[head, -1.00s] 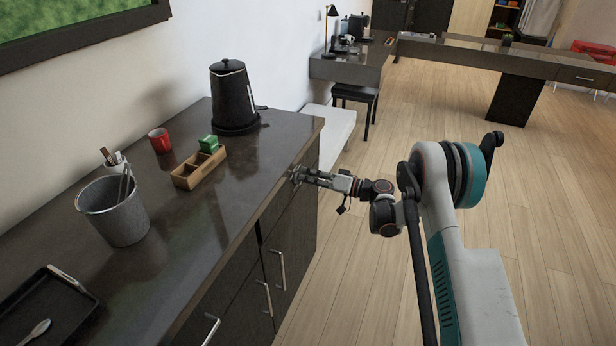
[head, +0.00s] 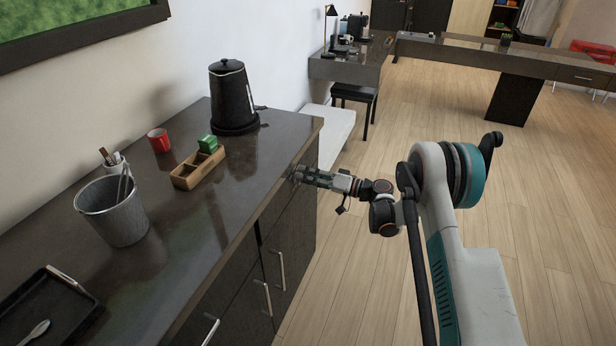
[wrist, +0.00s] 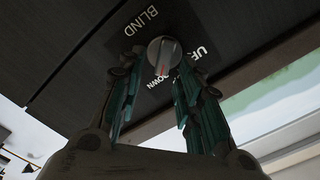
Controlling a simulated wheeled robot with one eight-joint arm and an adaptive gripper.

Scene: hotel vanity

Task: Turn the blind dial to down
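The blind dial (wrist: 163,50) is a small round grey knob on the dark cabinet front, shown in the wrist view. The UP label (wrist: 199,53) is to the right and the BLIND label (wrist: 141,20) is above. My gripper (wrist: 158,68) has one finger on each side of the dial. The fingers stand apart, with a small gap on the left; contact on the right is unclear. In the head view my gripper (head: 298,175) is at the cabinet's far front corner and the dial is hidden.
The dark counter (head: 180,250) carries a black kettle (head: 232,95), a wooden box (head: 198,168) with a green block, a red cup (head: 158,141), a grey bin (head: 112,210) and a black tray (head: 45,308). Cabinet handles (head: 268,298) stick out nearby. The floor on the right is clear.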

